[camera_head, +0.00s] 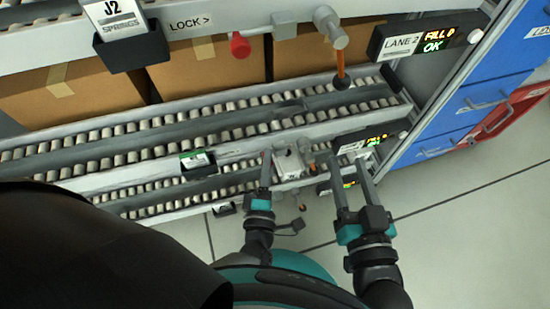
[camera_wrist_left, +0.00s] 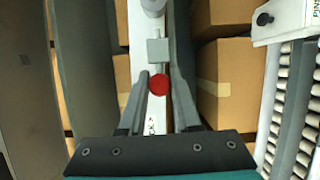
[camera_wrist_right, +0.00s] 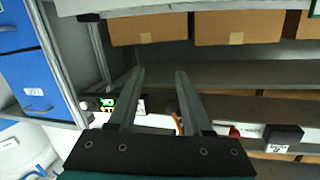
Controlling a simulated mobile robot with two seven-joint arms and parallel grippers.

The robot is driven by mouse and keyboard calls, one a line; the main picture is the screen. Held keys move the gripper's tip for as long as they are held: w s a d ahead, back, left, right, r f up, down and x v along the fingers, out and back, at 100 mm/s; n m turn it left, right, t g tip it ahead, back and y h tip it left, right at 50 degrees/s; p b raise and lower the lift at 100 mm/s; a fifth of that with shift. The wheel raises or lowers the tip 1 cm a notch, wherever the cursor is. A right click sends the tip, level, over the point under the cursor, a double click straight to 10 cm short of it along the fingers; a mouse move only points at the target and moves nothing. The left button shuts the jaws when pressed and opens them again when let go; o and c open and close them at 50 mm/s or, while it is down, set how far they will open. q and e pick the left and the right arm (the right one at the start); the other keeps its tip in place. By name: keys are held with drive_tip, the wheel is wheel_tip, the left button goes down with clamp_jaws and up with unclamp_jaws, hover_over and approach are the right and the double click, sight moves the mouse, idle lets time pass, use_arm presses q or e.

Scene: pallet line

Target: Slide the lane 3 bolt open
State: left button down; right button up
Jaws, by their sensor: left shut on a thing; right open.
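In the left wrist view a round red bolt knob (camera_wrist_left: 158,86) sits between the fingers of my left gripper (camera_wrist_left: 158,80), which is shut on it. A small grey block (camera_wrist_left: 158,50) sits just beyond the knob on the white rail (camera_wrist_left: 123,70). In the head view my left gripper (camera_head: 268,160) reaches the lower lane's rail and hides the knob. My right gripper (camera_head: 350,167) is open and empty, to the right of it near the green-lit lane display (camera_head: 370,138). In the right wrist view its fingers (camera_wrist_right: 157,78) are apart with nothing between them.
Above is another lane with its own red knob (camera_head: 240,45), a "LOCK >" label and a lever with a black ball (camera_head: 341,83). A LANE 2 display (camera_head: 405,43) hangs right of it. Cardboard boxes (camera_head: 200,68) stand behind. Blue drawers (camera_head: 480,95) are at the right.

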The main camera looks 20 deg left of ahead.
use_arm(q)
drive_tip(key=shift+s+a, duration=0.4)
drive_tip(key=shift+a, duration=0.3)
drive_tip(key=shift+s+a, duration=0.35)
drive_tip(key=shift+a, duration=0.3)
use_arm(e)
drive_tip(key=shift+w+d+f+g+h, duration=0.3)
drive_tip(key=shift+f+g+h, duration=0.1)
drive_tip(key=shift+g, duration=0.1)
use_arm(q)
drive_tip(key=shift+a, duration=0.1)
drive_tip(key=c, duration=0.6)
unclamp_jaws()
drive_tip(key=shift+c, duration=0.2)
drive_tip(key=shift+s+d, duration=0.1)
drive_tip(key=shift+d, duration=0.1)
